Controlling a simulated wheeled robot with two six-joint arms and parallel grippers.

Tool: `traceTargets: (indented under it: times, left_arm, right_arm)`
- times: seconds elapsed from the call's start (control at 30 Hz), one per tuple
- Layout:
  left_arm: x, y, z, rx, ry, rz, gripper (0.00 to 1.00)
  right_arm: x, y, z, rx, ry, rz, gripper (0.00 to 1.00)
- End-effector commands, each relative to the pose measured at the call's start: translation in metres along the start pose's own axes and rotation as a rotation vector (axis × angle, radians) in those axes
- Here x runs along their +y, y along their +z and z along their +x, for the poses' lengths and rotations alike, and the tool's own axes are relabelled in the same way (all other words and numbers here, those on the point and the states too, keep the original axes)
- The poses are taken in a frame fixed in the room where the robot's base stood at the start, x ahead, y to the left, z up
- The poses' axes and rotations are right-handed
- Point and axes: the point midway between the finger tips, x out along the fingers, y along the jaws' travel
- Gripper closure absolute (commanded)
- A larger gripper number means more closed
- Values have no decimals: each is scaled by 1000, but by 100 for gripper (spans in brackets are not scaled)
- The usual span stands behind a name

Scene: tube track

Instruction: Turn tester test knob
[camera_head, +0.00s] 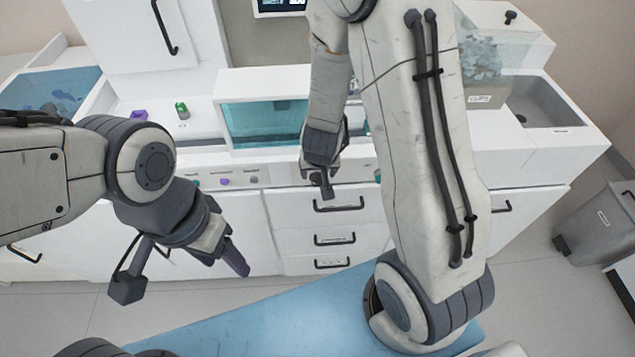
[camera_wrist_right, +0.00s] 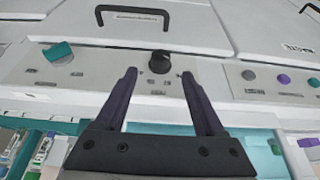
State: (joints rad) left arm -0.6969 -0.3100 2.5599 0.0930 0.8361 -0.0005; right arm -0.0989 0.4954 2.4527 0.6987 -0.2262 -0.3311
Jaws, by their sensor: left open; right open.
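A black round knob (camera_wrist_right: 159,62) sits on the grey front panel of the white bench, in the right wrist view. It shows between the two dark fingers of my right gripper (camera_wrist_right: 159,73), which is open. Whether the fingers reach around the knob or stop short of it I cannot tell, but no contact shows. In the head view my right gripper (camera_head: 322,182) hangs at the bench's front panel and hides this knob. My left gripper (camera_head: 236,262) is open and empty in front of the drawers, apart from the bench. The panel labels are too small to read.
Black-handled drawers (camera_head: 333,238) lie below the panel. A clear teal-tinted tank (camera_head: 262,122) stands behind it. A grey bin (camera_head: 597,222) stands at the right.

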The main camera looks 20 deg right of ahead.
Motion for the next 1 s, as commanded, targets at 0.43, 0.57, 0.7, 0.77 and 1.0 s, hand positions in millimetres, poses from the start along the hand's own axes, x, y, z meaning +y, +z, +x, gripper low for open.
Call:
traceTargets:
  times: [0.43,0.57,0.7,0.77,1.0]
  left_arm:
    - [-2,2,30,0,0,0,41]
    - [-2,2,31,0,0,0,41]
    - [-2,2,30,0,0,0,41]
    - [-2,2,30,0,0,0,41]
    - [-2,2,31,0,0,0,41]
  right_arm:
    - [-1,1,68,-1,-1,-1,29]
    - [-1,0,70,-1,-2,-3,29]
    - [-2,0,70,-1,-2,-3,29]
    - [-2,0,70,-1,-2,-3,29]
    - [-1,0,70,0,-2,-2,100]
